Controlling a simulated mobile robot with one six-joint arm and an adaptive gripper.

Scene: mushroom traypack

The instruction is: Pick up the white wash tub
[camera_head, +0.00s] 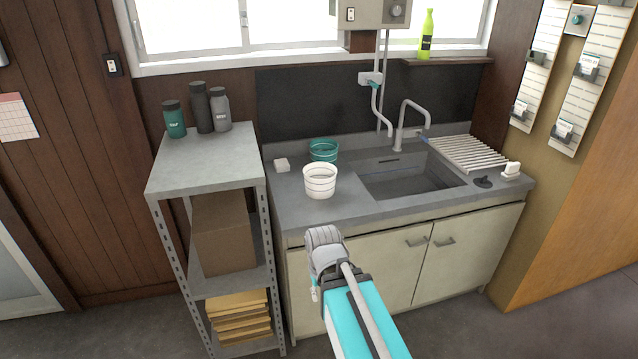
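The white wash tub (320,183) is a small round bucket-like tub with thin dark bands. It stands upright on the grey sink counter (289,205), left of the sink basin and near the front. Its open top faces up and it looks empty. My arm (368,318), turquoise and grey, reaches up from the bottom of the picture. Its rounded grey end is in front of the cabinet, below the tub in the picture and apart from it. I cannot make out the gripper's fingers.
The sink basin (405,179), a faucet (402,125) and a drying rack (468,153) are to the right. A metal shelf (205,160) with bottles stands left.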

